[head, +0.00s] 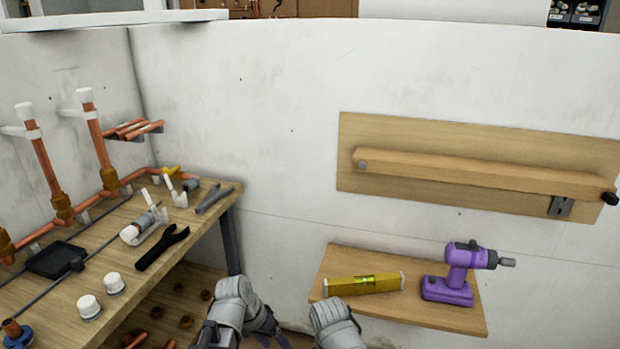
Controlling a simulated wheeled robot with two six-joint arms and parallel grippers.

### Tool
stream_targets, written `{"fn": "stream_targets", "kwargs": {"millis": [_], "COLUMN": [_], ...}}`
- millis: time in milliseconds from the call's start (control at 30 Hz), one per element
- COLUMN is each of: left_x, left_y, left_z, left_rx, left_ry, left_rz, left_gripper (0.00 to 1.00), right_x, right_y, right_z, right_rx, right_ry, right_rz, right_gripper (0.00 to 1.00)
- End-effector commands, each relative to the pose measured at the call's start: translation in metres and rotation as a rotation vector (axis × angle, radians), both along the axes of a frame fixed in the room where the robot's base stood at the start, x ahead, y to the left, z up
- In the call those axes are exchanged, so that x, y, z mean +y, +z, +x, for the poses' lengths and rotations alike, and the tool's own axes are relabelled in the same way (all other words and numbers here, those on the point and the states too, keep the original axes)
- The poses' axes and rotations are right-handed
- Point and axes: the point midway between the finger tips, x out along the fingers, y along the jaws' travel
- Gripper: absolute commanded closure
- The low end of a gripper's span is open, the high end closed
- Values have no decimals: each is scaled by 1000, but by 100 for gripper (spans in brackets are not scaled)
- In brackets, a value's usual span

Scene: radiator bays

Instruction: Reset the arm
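Two grey arm parts of mine rise into the bottom edge of the head view, left of centre and at the centre. They look like rounded joints and links. Neither visible arm part touches the workbench (185,243) or the wall shelf (410,309). Whether either gripper holds anything is hidden.
On the workbench are black-handled pliers (162,247), white caps (89,306), a grey tool (214,198) and copper pipes (46,170). The wall shelf holds a yellow level (340,286) and a purple drill (458,274). A wooden rail (480,172) is on the wall above.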

Motion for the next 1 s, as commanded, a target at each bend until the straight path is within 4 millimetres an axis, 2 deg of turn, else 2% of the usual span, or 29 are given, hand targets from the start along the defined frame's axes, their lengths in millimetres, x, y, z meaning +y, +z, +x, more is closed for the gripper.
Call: {"fn": "stream_targets", "kwargs": {"millis": [100,300,367,600,1000], "left_x": [35,87,69,31,-14], "left_y": [-8,-12,-31,-63,-104], "left_z": [-12,-28,-30,-47,-75], "left_rx": [54,96,102,113,125], "left_ry": [166,431,380,263,112], "left_rz": [119,296,301,348,418], "left_gripper": [28,28,28,28,28], "right_x": [0,0,0,-1,-2], "right_y": [0,0,-19,-51,-93], "right_z": [0,0,0,1,1], "right_rx": [0,0,0,-2,-4], "right_ry": [0,0,1,3,8], "right_rz": [0,0,-1,-4,-8], "right_gripper": [100,100,100,100,100]}}
